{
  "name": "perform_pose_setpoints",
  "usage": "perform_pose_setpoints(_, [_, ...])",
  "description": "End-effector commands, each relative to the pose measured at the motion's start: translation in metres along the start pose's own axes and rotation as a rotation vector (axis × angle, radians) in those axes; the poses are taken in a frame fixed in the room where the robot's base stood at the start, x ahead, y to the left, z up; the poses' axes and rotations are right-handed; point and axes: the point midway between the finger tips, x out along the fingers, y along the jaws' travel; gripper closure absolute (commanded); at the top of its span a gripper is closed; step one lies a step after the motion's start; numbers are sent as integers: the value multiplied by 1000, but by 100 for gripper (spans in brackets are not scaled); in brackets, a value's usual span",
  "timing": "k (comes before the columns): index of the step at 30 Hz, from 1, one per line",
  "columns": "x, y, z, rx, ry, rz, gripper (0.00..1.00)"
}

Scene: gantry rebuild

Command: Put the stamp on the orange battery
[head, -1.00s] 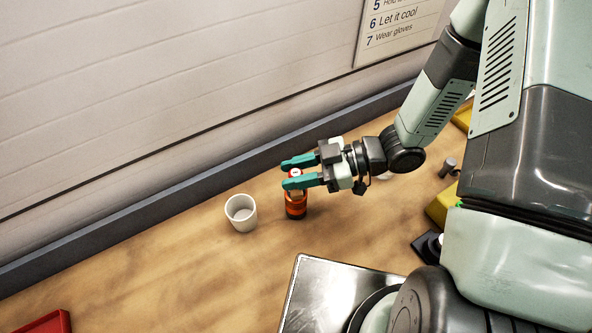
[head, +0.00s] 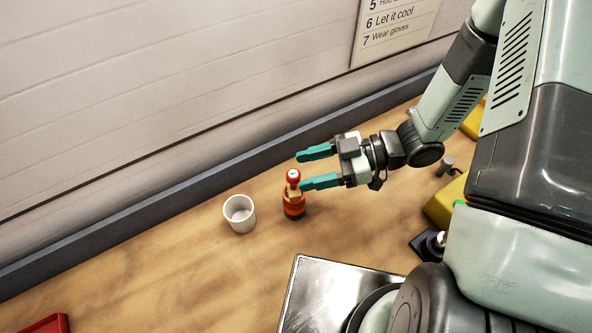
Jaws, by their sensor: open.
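The orange battery (head: 294,208), with dark bands, stands upright on the wooden bench. The stamp (head: 293,178), with a red knob and a paler lower part, stands upright on top of the battery. My gripper (head: 309,170) is open and empty, just to the right of the stamp. Its teal fingers point left; the nearer fingertip overlaps the side of the stamp's lower part in the picture, and I cannot tell whether it touches. The farther finger is clear of the stamp.
A white cup (head: 240,213) stands close to the left of the battery. A red tray edge (head: 50,324) is at bottom left. Yellow objects (head: 447,203) are at right. The wall runs behind the bench.

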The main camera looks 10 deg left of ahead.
Motion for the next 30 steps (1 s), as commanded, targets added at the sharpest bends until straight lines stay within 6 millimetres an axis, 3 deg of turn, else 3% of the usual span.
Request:
perform_pose_setpoints(3, [-28, 1, 0, -1, -2, 5, 40])
perform_pose_setpoints(10, [-68, 0, 0, -2, -2, 1, 40])
perform_pose_setpoints(15, [-80, 0, 0, 0, 0, -1, 40])
perform_pose_setpoints(23, [-82, 0, 0, 0, 1, -2, 40])
perform_pose_setpoints(30, [-82, 0, 0, 0, 1, -1, 6])
